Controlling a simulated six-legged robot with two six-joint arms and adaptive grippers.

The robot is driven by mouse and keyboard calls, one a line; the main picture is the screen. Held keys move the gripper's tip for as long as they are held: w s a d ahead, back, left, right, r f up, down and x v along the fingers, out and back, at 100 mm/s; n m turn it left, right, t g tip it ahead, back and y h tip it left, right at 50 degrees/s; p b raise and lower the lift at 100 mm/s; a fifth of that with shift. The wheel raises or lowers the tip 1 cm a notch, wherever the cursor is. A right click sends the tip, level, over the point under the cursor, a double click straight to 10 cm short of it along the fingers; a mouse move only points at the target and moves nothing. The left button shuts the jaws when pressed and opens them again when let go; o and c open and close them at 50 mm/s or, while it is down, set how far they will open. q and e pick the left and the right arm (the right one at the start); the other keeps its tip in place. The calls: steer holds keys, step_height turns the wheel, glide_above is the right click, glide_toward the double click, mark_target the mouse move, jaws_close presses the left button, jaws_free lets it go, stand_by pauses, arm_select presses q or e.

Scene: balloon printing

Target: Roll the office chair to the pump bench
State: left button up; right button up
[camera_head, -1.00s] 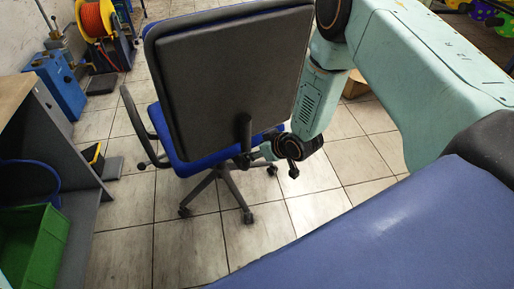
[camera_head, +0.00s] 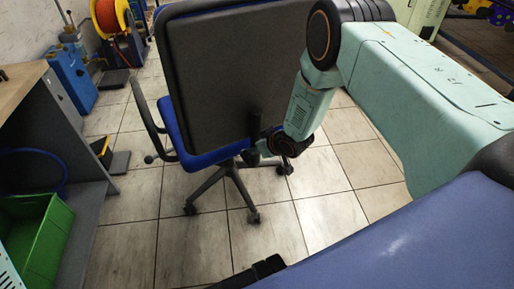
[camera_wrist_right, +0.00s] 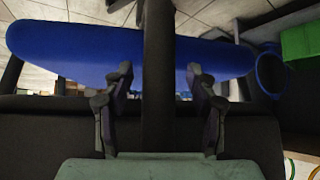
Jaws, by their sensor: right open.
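The office chair (camera_head: 212,75) stands upright on its castors with its dark backrest toward me and its blue seat beyond. My right gripper (camera_head: 258,150) is low behind the backrest, at the chair's dark upright post. In the right wrist view the gripper (camera_wrist_right: 158,88) is open, with one finger on each side of the post (camera_wrist_right: 158,45). I cannot tell whether the fingers touch it. The blue seat (camera_wrist_right: 60,55) lies beyond the fingers. A wood-topped grey bench (camera_head: 55,110) stands at the left; I cannot tell whether it is the pump bench. My left gripper is not seen.
A green bin (camera_head: 40,235) sits on the bench's lower shelf. A blue machine (camera_head: 72,78) and an orange hose reel (camera_head: 110,18) stand by the back wall. A small black and yellow item (camera_head: 102,150) lies between bench and chair. Tiled floor (camera_head: 130,215) is clear in front.

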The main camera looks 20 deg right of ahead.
steer(key=shift+c, duration=0.4)
jaws_close()
stand_by(0.4)
